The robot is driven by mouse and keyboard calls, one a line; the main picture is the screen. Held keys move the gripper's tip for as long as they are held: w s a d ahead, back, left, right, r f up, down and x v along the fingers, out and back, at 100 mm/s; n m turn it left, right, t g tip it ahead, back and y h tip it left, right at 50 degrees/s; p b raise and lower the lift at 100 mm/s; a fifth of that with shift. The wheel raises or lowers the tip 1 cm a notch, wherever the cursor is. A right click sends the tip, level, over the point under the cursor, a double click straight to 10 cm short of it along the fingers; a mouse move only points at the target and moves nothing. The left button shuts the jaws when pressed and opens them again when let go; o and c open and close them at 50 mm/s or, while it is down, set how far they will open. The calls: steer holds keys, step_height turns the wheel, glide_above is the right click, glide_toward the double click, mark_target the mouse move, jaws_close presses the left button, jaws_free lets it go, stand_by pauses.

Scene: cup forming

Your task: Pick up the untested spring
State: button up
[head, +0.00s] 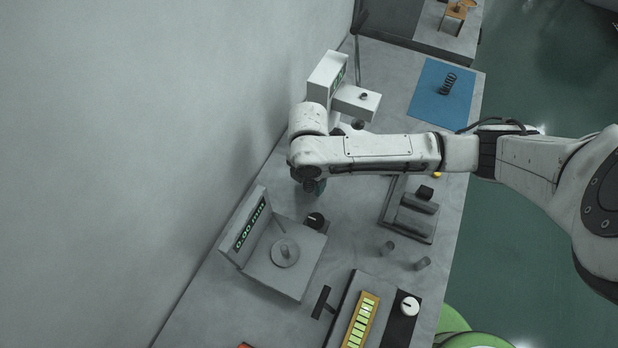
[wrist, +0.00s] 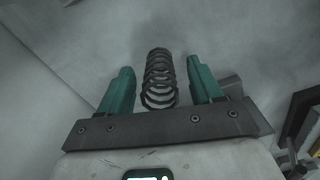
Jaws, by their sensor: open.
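A dark coil spring (wrist: 159,78) shows in the wrist view between the two green fingers of my gripper (wrist: 160,85). The fingers are open, with a gap on both sides of the spring. I cannot tell what the spring rests on. In the head view my gripper (head: 317,186) points down over the grey bench, mostly behind my arm, and that spring is hidden there. Another dark spring (head: 448,84) lies on a blue mat (head: 428,105) at the far right of the bench. The frames do not mark which spring is untested.
A white device (head: 325,77) with a small platform stands behind my arm. A grey device with a lit display (head: 251,229) and plate stands at the front left. A dark tray of blocks (head: 408,226), two small cylinders and a yellow-framed panel (head: 361,322) occupy the right side.

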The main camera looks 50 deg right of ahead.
steer(key=shift+f, duration=0.35)
steer(key=shift+c, duration=0.3)
steer(key=c, duration=1)
